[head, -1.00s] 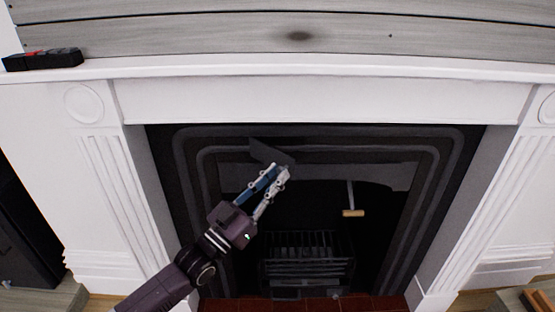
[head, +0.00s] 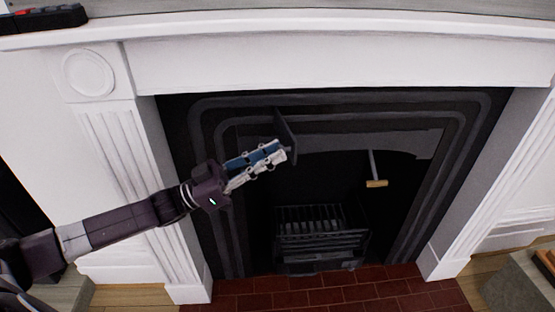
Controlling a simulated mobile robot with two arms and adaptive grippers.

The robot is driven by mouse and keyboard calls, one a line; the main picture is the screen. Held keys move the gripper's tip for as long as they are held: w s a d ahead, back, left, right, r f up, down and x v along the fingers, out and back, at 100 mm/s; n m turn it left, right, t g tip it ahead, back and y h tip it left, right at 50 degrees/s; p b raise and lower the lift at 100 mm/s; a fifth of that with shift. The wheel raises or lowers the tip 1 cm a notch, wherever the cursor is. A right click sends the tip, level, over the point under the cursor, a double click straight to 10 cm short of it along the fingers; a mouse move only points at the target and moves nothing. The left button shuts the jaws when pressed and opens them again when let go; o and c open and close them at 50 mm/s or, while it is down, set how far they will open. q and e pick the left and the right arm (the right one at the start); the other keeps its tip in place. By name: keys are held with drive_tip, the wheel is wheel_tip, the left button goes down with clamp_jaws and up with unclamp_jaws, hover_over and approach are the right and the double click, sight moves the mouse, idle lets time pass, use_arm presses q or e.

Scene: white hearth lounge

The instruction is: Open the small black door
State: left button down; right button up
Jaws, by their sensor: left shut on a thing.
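The fireplace (head: 215,150) has a dark surround with an open black recess. A small black door (head: 286,128) shows as a thin dark panel at the upper left of the recess, standing out at an angle from the surround. My left gripper (head: 281,153) reaches in from the left and is shut on the small black door at its lower edge. The fingertips hide the exact place of contact. My right gripper is not in view.
A metal grate (head: 320,235) stands low in the recess. A rod with a wooden handle (head: 376,183) hangs to the right of the door. A white mantel (head: 330,35) runs above, and red hearth tiles (head: 330,292) lie below.

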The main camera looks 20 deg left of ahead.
use_arm(q)
drive_tip(key=shift+s+a+m+g+h+b, duration=0.15)
drive_tip(key=shift+a+m+g+h+b, duration=0.25)
drive_tip(key=shift+a+g+h, duration=0.15)
drive_tip(key=c, duration=1.8)
unclamp_jaws()
drive_tip(key=shift+c, duration=0.2)
drive_tip(key=v, duration=1.2)
